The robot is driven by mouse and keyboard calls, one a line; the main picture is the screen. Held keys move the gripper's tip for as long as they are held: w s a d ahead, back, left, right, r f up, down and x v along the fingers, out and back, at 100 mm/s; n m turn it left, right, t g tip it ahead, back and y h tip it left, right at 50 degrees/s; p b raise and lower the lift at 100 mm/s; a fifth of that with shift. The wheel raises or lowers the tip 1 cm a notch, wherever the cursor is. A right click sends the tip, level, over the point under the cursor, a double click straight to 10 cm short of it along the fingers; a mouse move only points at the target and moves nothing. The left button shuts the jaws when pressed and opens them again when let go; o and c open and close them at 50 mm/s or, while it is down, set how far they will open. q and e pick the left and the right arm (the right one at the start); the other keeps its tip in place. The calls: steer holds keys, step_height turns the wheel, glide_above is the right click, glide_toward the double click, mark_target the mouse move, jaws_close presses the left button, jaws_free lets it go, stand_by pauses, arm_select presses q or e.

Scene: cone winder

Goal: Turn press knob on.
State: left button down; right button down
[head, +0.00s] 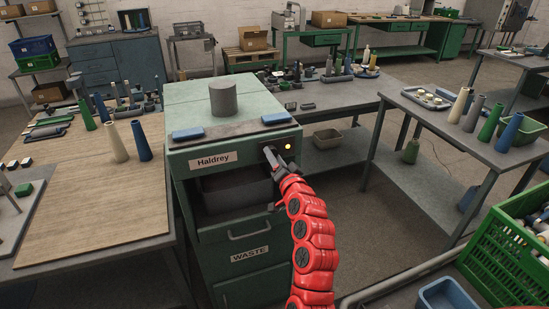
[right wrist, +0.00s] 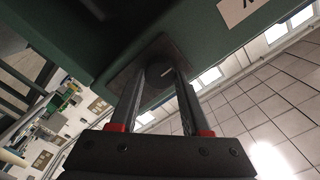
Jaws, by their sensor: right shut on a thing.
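The press (head: 180,160) is a green cabinet with a "Haldrey" label, standing in the middle of the head view. Its dark round knob (right wrist: 159,72), with a light mark on its face, sits on a square plate in the right wrist view. My right gripper (head: 270,156) reaches the press's front at its upper right, and its two fingers (right wrist: 163,84) are shut around the knob. In the head view the fingers largely hide the knob. My left gripper is not in view.
A grey cylinder (head: 223,99) and two blue pads (head: 187,134) (head: 276,118) are on top of the press. A wooden-topped table (head: 110,195) with cones stands left. A grey table (head: 450,122) with cones and a green crate (head: 500,245) are on the right.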

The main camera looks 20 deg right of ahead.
steer(key=shift+f, duration=0.1)
steer(key=shift+c, duration=1.8)
jaws_free()
steer(key=shift+s, duration=0.1)
steer(key=s+p, duration=0.4)
steer(key=s, duration=1.3)
steer(key=shift+d, duration=0.3)
